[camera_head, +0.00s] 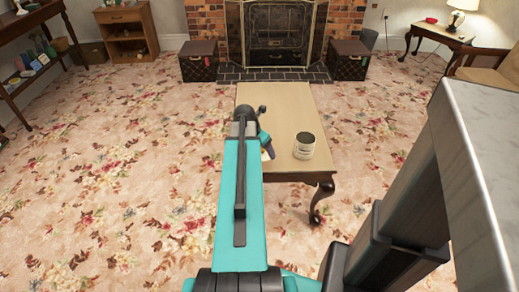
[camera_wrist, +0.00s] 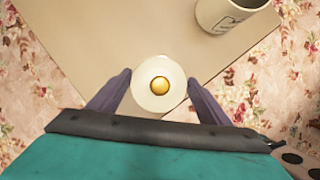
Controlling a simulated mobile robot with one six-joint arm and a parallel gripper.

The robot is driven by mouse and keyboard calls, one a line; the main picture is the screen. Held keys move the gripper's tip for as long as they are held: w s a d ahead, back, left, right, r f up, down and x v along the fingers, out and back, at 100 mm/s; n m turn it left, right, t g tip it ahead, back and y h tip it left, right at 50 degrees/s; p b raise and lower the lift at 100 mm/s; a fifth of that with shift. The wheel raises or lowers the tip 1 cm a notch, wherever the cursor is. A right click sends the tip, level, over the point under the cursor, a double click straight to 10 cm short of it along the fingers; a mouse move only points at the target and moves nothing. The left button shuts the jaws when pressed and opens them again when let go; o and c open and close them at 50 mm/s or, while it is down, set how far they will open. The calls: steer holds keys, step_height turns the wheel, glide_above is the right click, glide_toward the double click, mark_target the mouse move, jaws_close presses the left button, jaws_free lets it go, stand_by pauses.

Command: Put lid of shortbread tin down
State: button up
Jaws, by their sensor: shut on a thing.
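A round white lid (camera_wrist: 144,97) with a gold knob (camera_wrist: 160,85) sits between the two purple fingers of my gripper (camera_wrist: 158,93) in the wrist view. The gripper is shut on it. The lid is over the table, but I cannot tell whether it touches the top. The pale cylindrical tin (camera_head: 304,151) stands upright on the near right part of the table, with a dark top that looks open. Its side also shows at the upper right of the wrist view (camera_wrist: 220,14). In the head view my arm hides most of the gripper (camera_head: 267,149) and the lid.
The low wooden table (camera_head: 285,105) is otherwise bare, with free room beyond the tin. Its near edge and a curved leg (camera_head: 318,200) are close to my arm. Floral carpet surrounds it. Two dark trunks (camera_head: 198,62) (camera_head: 347,60) flank the brick fireplace behind.

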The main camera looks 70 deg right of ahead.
steer(key=shift+w+d+f, duration=0.1)
steer(key=shift+w+d, duration=0.6)
steer(key=shift+d, duration=0.25)
steer(key=shift+w+d+f, duration=0.1)
steer(key=shift+w+d, duration=0.6)
steer(key=shift+d, duration=0.2)
steer(key=shift+f+b, duration=0.5)
steer(key=shift+f, duration=1.3)
steer(key=o, duration=1)
steer(key=shift+f, duration=0.1)
steer(key=p+v, duration=0.1)
steer(key=v, duration=1.1)
steer(key=shift+a+p, duration=0.1)
steer(key=shift+p, duration=0.25)
